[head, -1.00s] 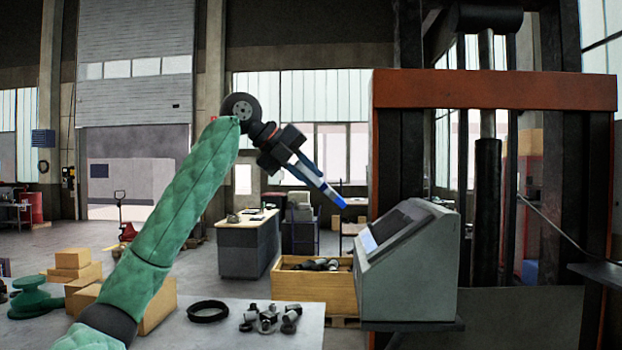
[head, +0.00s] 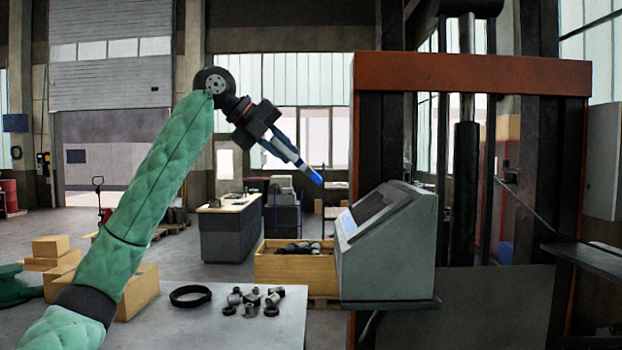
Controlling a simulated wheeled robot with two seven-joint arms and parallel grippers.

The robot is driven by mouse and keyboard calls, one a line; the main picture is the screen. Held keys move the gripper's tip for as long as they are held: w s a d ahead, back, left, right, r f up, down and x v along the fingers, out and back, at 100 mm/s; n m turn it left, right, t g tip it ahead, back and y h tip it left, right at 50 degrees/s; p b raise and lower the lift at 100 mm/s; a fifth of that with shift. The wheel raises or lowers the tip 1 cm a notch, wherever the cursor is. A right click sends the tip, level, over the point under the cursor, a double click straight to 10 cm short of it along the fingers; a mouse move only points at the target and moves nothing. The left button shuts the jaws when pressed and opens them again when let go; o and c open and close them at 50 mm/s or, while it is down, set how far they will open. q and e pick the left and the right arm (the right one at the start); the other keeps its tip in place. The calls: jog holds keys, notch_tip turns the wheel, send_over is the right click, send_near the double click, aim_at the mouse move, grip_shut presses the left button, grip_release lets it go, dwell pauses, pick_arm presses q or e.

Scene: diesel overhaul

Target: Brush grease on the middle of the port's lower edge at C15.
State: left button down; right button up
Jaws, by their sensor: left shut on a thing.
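My left gripper (head: 284,147) is in the air at the upper middle, left of the orange press frame. It is shut on a brush (head: 309,172) with a white band and a bright blue tip. The brush slants down to the right and its tip touches nothing that I can see. I cannot make out the port or a C15 mark. My right gripper is not in view.
A grey console (head: 390,248) stands right of the brush, before the orange press frame (head: 470,75). A table (head: 190,332) holds a black ring (head: 190,296) and several small metal parts (head: 252,302). A wooden crate (head: 295,268) stands behind.

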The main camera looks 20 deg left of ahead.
aim_at(304, 172)
pick_arm(q)
jog(key=shift+d+f, duration=0.1)
jog(key=shift+f, duration=0.05)
jog(key=shift+w+d+f+b, duration=0.15)
jog(key=shift+d+f+b, duration=0.15)
jog(key=shift+d+f, duration=0.25)
jog(key=shift+w+d+f+b, duration=0.15)
jog(key=shift+d+f+b, duration=0.15)
jog(key=shift+f, duration=0.45)
jog(key=d+f, duration=0.2)
jog(key=f, duration=0.1)
jog(key=shift+w+d+f+b, duration=0.1)
jog(key=shift+w+d+b, duration=0.15)
jog(key=shift+w+b, duration=0.15)
jog(key=shift+s, duration=0.1)
jog(key=shift+d+f, duration=0.4)
jog(key=shift+f, duration=0.1)
